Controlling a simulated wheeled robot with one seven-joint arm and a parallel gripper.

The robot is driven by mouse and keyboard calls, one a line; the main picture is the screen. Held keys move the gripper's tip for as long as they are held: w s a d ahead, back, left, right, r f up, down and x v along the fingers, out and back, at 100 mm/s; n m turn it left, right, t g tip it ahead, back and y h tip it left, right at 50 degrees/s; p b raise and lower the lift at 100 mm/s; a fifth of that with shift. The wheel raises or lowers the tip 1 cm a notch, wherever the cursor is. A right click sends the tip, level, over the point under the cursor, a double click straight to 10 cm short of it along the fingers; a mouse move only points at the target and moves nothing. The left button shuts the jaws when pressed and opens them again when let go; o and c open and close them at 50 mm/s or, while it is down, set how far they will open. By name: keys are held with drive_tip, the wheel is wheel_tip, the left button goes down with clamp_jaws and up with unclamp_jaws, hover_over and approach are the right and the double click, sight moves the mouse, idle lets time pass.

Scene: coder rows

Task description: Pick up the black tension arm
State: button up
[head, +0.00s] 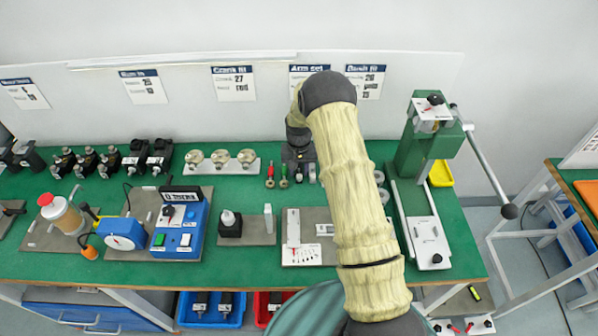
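My arm reaches forward across the green bench and bends down at its far end. My gripper (298,158) is a dark shape near the back of the bench, below the "Arm set" sign; its fingers are too small and shaded to tell whether they are open or shut. I cannot make out a black tension arm apart from the dark gripper there. Small parts stand in a row just in front of it, including a red-handled one (270,175) and a green-tipped one (283,177). My arm hides the bench to the right of them.
Three round beige parts sit on a white rack (221,167) to the left, with several black parts (110,161) farther left. A green press (425,140) with a long lever stands at right. A blue control box (180,230) and a grey plate (262,230) occupy the front.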

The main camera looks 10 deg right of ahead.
clamp_jaws()
drive_tip(key=shift+r, duration=0.1)
wheel_tip(320, 180, up, 10)
drive_tip(key=b, duration=0.1)
idle(0.6)
idle(0.4)
